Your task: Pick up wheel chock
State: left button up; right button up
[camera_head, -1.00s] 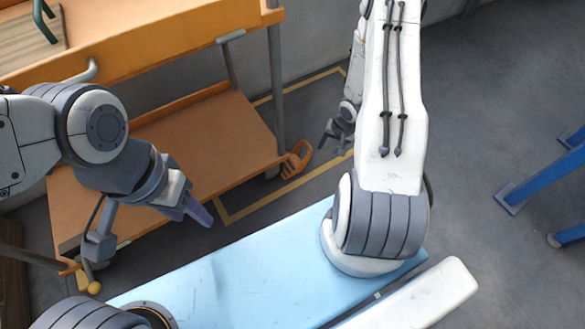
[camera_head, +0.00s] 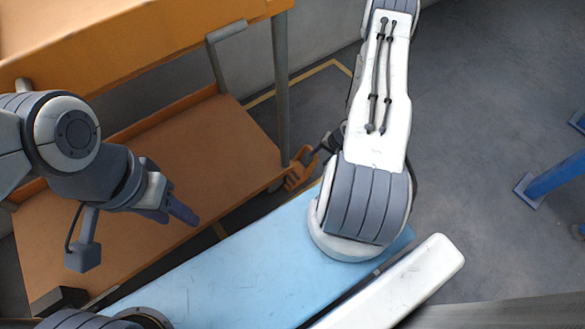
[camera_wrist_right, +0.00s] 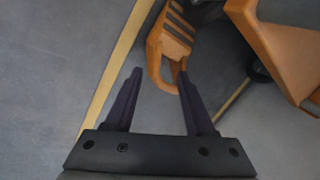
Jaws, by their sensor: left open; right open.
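The wheel chock is orange with dark slots and a loop handle. It lies on the floor by the cart's corner wheel; in the head view the wheel chock (camera_head: 300,174) is partly covered by my right gripper (camera_head: 322,146). In the right wrist view the chock (camera_wrist_right: 171,42) is just ahead of my right gripper (camera_wrist_right: 160,76), its handle loop reaching between the open fingertips. The fingers are not closed on it, and I cannot tell whether they touch it. My left gripper (camera_head: 182,211) is open and empty above the cart's lower shelf.
An orange cart (camera_head: 190,150) with a lower shelf stands at left, its leg and wheel close to the chock. A yellow floor line (camera_wrist_right: 115,80) runs beside the chock. Blue legs (camera_head: 556,177) stand at far right. Grey floor (camera_head: 480,120) between is clear.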

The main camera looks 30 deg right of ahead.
aim_at(311, 166)
jog(key=x, duration=0.1)
jog(key=b+x, duration=0.1)
jog(key=x, duration=0.1)
jog(key=b+x, duration=0.1)
jog(key=shift+d+f, duration=0.25)
jog(key=shift+f, duration=0.15)
jog(key=b+x, duration=0.5)
jog(key=shift+s, duration=0.15)
jog(key=shift+r, duration=0.1)
grip_shut()
dwell(0.7)
